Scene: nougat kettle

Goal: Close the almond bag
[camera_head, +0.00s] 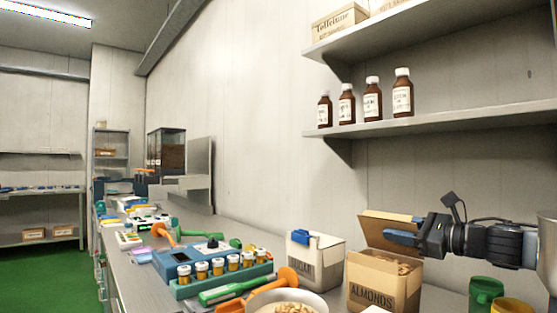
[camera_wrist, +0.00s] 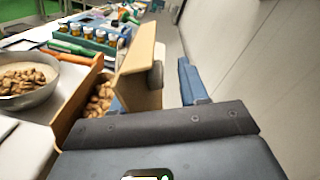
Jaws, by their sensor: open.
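The almond bag (camera_head: 370,290) is a tan, box-shaped bag labelled ALMONDS, standing on the counter at the lower right of the head view. Its flap (camera_head: 380,228) stands up, so the top is open and almonds show inside. My gripper (camera_head: 402,230) is open beside the flap, above the bag. In the wrist view its blue fingers (camera_wrist: 152,86) lie on either side of the flap; the left one is partly hidden. I cannot tell whether they touch it.
A sugar box (camera_head: 316,262) with a blue clip stands left of the bag. A bowl of nuts (camera_head: 270,296) is in front. Green containers (camera_head: 486,292) stand at the right. A blue device with small bottles (camera_head: 205,258) is farther left. Shelves (camera_head: 440,118) hang above.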

